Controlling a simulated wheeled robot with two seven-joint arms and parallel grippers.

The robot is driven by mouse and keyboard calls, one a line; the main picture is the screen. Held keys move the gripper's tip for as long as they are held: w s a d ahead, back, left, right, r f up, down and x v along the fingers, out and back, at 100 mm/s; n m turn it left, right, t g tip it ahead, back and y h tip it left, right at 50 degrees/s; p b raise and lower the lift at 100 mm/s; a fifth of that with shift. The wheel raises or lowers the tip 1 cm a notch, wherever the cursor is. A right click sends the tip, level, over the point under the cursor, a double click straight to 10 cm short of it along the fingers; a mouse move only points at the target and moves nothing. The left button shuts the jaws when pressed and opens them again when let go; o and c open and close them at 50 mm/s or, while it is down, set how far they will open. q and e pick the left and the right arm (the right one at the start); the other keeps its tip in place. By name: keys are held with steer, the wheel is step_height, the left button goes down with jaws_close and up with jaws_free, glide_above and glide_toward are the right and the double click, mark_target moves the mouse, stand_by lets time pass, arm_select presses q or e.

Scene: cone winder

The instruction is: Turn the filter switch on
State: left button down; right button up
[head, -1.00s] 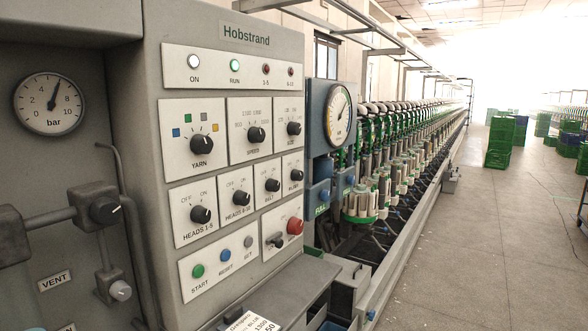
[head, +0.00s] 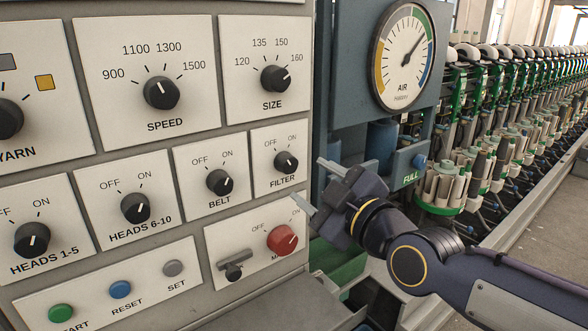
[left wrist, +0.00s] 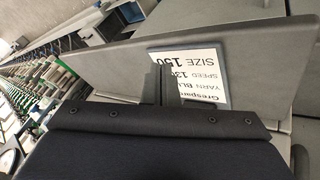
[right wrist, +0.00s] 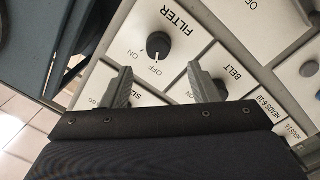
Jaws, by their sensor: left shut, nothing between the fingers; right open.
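The filter switch (head: 286,162) is a small black knob on a white plate marked OFF and ON, in the upper right of the lower panel rows. It also shows in the right wrist view (right wrist: 157,47), where its white mark appears to point toward the OFF label. My right gripper (head: 315,185) is open and empty, just right of the filter plate. In the right wrist view its fingertips (right wrist: 159,70) straddle the line to the knob, apart from it. My left gripper (left wrist: 161,82) is shut and empty over a label card, out of the head view.
The belt knob (head: 220,182) is left of the filter switch, the size knob (head: 276,79) above it. A red knob (head: 282,240) and a small lever (head: 234,262) sit below. The air gauge housing (head: 352,90) stands right of the panel. A label card (left wrist: 190,75) lies near my left gripper.

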mark_target(290, 166)
steer(key=x, duration=0.7)
steer(key=shift+w+r+p, duration=0.1)
steer(key=shift+w+p, duration=0.05)
steer(key=shift+p, duration=0.25)
steer(key=shift+c, duration=0.3)
steer(key=c, duration=0.9)
